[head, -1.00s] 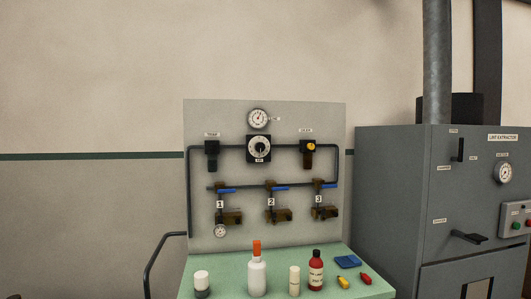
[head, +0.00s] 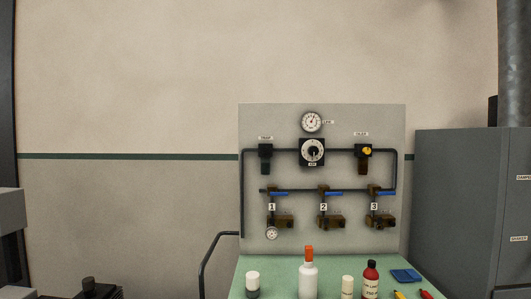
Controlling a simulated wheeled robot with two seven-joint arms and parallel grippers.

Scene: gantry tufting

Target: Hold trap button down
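The grey panel (head: 322,245) stands upright behind the green bench. The trap (head: 265,151) is a small black unit with a hanging bowl at the panel's upper left, under a small label that seems to read TRAP. Its button is too small to make out. Blue-handled valves 1 (head: 281,193), 2 (head: 333,193) and 3 (head: 387,193) are below. Neither of my grippers shows, and nothing touches the trap.
The green bench (head: 270,262) carries a white bottle with an orange cap (head: 308,276), a dark red bottle (head: 371,279), small jars and a blue pad (head: 405,275). A black rail (head: 204,262) curves at its left. A grey cabinet (head: 455,210) stands right. Dark machine parts (head: 90,289) show lower left.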

